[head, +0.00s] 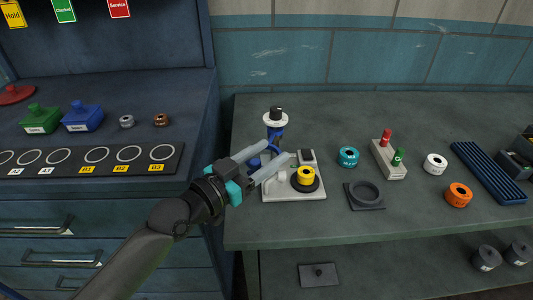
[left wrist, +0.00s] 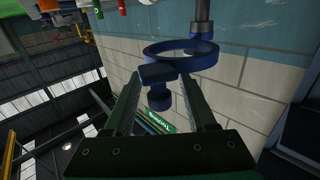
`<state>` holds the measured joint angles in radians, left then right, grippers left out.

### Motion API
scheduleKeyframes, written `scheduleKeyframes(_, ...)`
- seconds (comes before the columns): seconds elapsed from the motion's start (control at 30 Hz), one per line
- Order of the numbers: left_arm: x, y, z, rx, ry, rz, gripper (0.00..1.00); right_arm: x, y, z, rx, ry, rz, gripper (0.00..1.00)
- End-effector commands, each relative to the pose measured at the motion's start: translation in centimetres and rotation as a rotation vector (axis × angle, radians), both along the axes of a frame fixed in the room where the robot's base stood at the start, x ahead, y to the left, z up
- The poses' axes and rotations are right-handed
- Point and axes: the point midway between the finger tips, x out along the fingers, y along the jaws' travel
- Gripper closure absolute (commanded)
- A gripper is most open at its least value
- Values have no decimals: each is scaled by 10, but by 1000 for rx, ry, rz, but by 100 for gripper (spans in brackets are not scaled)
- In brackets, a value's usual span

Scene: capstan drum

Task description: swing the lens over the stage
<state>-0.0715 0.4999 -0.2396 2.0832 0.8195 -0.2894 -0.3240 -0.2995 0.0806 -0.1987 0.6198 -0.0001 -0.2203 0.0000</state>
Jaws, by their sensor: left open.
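The lens stand has a pale base (head: 308,191) with a yellow ring (head: 306,173) on its dark round stage. A post with a pale disc and black knob (head: 277,113) rises behind the stage. The blue lens arm (head: 275,132) joins this post and is partly hidden by my left gripper (head: 277,153). The left wrist view shows the blue lens ring (left wrist: 215,58) on its post and a blue knob (left wrist: 160,98) below it. My left gripper is open, its fingers either side of the knob. Contact cannot be told. My right gripper is not in view.
A blue cabinet (head: 105,90) stands left. The bench front (head: 400,225) is clear.

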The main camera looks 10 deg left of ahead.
Motion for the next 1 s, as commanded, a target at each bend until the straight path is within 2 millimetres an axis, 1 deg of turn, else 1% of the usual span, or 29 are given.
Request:
scheduleKeyframes(0.17,0,0,0,0,0,0,45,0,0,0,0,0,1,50)
scheduleKeyframes(0.6,0,0,0,-1,-1,0,94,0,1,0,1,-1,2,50)
scheduleKeyframes(0.67,0,0,0,-1,-1,0,100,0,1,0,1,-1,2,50)
scheduleKeyframes(1.0,0,0,0,-1,-1,0,100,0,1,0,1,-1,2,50)
